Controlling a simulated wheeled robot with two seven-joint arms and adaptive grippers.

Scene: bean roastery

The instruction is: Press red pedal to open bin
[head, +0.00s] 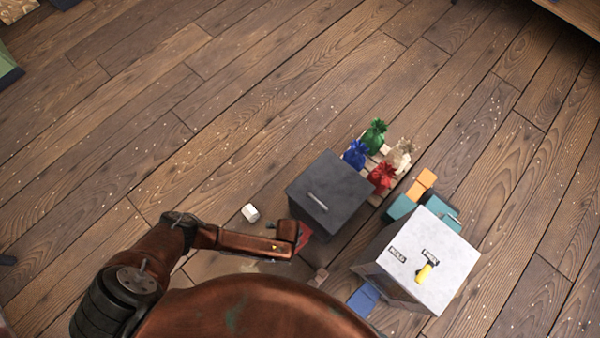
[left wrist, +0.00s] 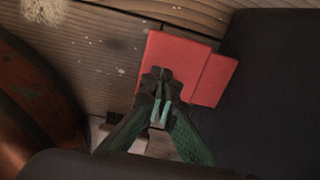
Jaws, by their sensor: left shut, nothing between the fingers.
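The dark grey bin (head: 330,190) with a flat closed lid and a light handle stands on the floor in the middle of the head view. Its red pedal (head: 305,236) shows low at the bin's left side, partly hidden by my left arm. In the left wrist view the red pedal (left wrist: 180,65) sticks out from the dark bin wall (left wrist: 275,90). My left gripper (left wrist: 158,110) is shut and empty, with its green-padded fingertips over the near part of the pedal. I cannot tell whether they touch it. My right gripper is in neither view.
A grey box (head: 432,255) with a yellow lever stands right of the bin. Several coloured sacks (head: 375,138) sit on a pallet behind the bin. Teal and orange blocks (head: 421,183) lie nearby. A white cylinder (head: 250,212) lies on the floor left of the bin. Floor beyond is clear.

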